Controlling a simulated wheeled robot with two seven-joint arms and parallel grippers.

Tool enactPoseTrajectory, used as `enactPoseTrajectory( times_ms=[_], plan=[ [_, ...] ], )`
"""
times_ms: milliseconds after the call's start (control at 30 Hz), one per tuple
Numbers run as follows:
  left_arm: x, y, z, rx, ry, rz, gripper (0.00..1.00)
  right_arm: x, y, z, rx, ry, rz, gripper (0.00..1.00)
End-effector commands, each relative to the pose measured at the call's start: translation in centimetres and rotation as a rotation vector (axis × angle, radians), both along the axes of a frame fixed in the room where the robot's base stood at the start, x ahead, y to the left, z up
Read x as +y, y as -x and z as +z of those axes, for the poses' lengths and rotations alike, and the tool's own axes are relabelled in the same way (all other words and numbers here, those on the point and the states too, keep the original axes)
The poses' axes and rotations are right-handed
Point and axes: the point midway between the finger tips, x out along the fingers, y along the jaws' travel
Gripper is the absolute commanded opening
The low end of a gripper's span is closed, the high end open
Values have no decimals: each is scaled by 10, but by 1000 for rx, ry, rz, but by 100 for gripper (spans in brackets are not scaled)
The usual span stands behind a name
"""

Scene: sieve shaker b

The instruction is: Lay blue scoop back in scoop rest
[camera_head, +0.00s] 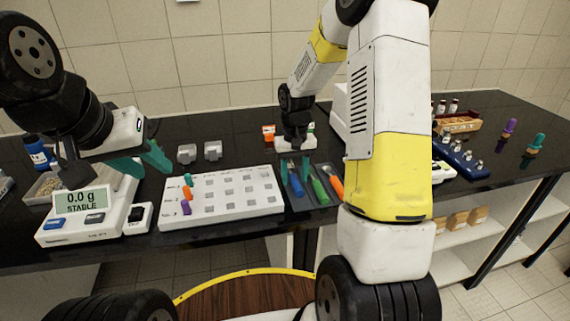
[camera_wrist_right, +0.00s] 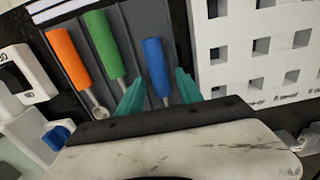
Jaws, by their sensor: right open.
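The scoop rest (camera_head: 323,168) is a dark grooved tray on the black bench; it also shows in the right wrist view (camera_wrist_right: 128,27). The blue scoop (camera_head: 296,188) appears to lie in its groove nearest the white rack, its blue handle (camera_wrist_right: 155,58) clear in the right wrist view. My right gripper (camera_head: 294,174) is open over it, with one teal finger on each side (camera_wrist_right: 160,92) of the scoop and visible gaps. The scoop's bowl end is partly hidden by the gripper. My left gripper (camera_head: 144,162) is open and empty above the balance.
A green scoop (camera_head: 319,190) and an orange scoop (camera_head: 336,183) lie in the other grooves. A white rack (camera_head: 235,213) with coloured pieces stands beside the rest. A balance (camera_head: 85,222) reading 0.0 g stands at left. Blue and wooden holders stand at right.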

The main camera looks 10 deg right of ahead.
Motion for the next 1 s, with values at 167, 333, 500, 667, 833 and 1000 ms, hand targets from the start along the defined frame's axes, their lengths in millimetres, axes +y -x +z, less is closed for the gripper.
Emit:
enactPoseTrajectory(
  times_ms=[167,333,500,667,833,1000],
  plan=[
    [0,0,0,0,0,0,36,0,-1,5,-3,0,0,43],
    [0,0,0,0,0,0,36,0,-1,32,-5,0,0,43],
    [0,0,0,0,0,0,36,0,-2,70,-5,0,0,43],
    [0,0,0,0,0,0,36,0,-2,100,-5,0,0,43],
    [0,0,0,0,0,0,36,0,-2,119,-2,0,1,43],
    [0,0,0,0,0,0,36,1,11,141,-37,-8,2,43]
  ],
)
